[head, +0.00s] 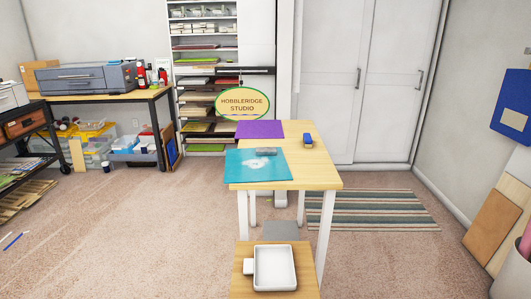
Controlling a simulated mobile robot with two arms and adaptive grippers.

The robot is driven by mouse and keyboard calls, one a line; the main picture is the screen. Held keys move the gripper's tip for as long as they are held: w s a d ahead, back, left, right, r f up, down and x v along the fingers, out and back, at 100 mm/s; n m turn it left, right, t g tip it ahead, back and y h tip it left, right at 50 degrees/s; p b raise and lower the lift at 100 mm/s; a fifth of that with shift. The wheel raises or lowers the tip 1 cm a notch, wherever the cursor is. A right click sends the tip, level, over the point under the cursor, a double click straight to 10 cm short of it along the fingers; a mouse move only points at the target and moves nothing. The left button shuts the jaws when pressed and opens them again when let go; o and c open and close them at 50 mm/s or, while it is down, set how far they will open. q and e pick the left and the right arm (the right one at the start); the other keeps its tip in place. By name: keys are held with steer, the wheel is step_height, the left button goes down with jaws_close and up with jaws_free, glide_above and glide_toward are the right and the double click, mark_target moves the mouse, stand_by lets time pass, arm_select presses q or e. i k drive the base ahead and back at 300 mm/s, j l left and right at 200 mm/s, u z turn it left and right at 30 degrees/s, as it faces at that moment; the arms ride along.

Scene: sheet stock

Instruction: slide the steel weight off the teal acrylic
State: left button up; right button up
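A teal acrylic sheet (240,174) lies flat on the near left part of a small wooden table (315,179), with its left edge at or slightly past the tabletop's left edge. A small grey block, which looks like the steel weight (266,151), rests on the sheet near its far edge. A whitish patch (257,163) shows on the sheet just in front of the weight. Neither of my grippers shows in the head view.
A purple sheet (259,129) and a blue block-like object (308,141) are on the table's far part. A white tray (273,268) sits on a lower wooden surface (241,291) in front. A striped rug (375,209) lies to the right; open floor is left.

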mark_target(260, 150)
steer(key=i+j+z, duration=0.1)
steer(key=i+j, duration=0.25)
steer(key=i+j+z, duration=0.1)
steer(key=i+j, duration=0.2)
steer(key=j, duration=0.2)
steer(key=i+j+z, duration=0.1)
steer(key=i+j, duration=0.2)
steer(key=j, duration=0.15)
steer(key=i+j+z, duration=0.1)
steer(key=i+j, duration=0.2)
steer(key=j, duration=0.15)
